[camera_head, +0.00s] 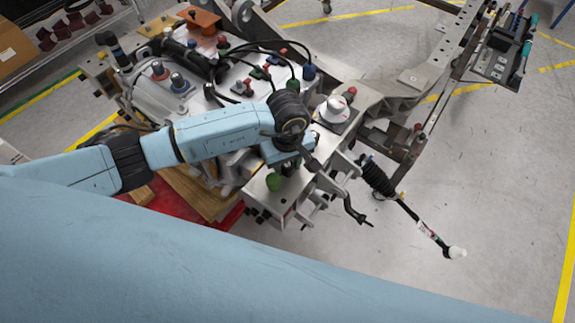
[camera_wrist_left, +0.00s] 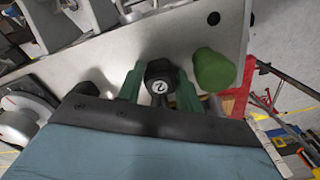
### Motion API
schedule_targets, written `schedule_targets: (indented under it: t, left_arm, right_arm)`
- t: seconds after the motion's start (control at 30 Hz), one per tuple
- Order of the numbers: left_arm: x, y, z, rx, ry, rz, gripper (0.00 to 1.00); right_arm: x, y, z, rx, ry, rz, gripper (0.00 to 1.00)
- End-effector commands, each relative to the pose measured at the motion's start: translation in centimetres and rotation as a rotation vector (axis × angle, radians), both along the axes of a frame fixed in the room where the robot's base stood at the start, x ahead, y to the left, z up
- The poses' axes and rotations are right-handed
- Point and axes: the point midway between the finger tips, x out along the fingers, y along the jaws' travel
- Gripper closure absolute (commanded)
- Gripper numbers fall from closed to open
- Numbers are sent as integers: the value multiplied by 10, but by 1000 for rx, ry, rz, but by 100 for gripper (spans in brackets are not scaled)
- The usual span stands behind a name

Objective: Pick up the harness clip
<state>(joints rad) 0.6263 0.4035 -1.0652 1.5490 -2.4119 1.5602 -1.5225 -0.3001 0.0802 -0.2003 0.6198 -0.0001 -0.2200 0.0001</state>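My left gripper (camera_head: 288,166) is over the front end of the grey metal assembly, pointing down. In the left wrist view its two green fingers (camera_wrist_left: 160,90) stand apart, one on each side of a black round-headed piece (camera_wrist_left: 160,77) marked "2". The piece nearly fills the gap, but I cannot tell whether the fingers press on it. I cannot tell for sure that this is the harness clip; the gripper hides it in the head view. A green cylinder (camera_wrist_left: 213,69) stands beside the right finger and also shows in the head view (camera_head: 274,182). My right gripper is not in view.
The grey plate (camera_wrist_left: 270,20) carries the pieces. A white round part (camera_head: 335,108) stands right of the gripper. Cables and coloured caps crowd the assembly behind. A black shock absorber (camera_head: 380,180) juts out at the right. Open floor (camera_head: 480,180) lies further right.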

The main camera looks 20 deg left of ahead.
Motion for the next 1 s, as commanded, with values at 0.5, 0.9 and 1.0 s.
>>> schedule_targets:
  t: [0.5, 0.9, 1.0]
  left_arm:
    - [0, 0, 1, 0, 0, 0, 100]
    - [2, 0, 24, -2, -6, -2, 100]
    - [2, 0, 44, -1, -6, -2, 100]
  right_arm:
    - [0, 0, 0, 0, 0, 0, 64]
    - [0, 0, -2, 0, 0, -1, 64]
    - [0, 0, -4, 0, 0, -1, 64]
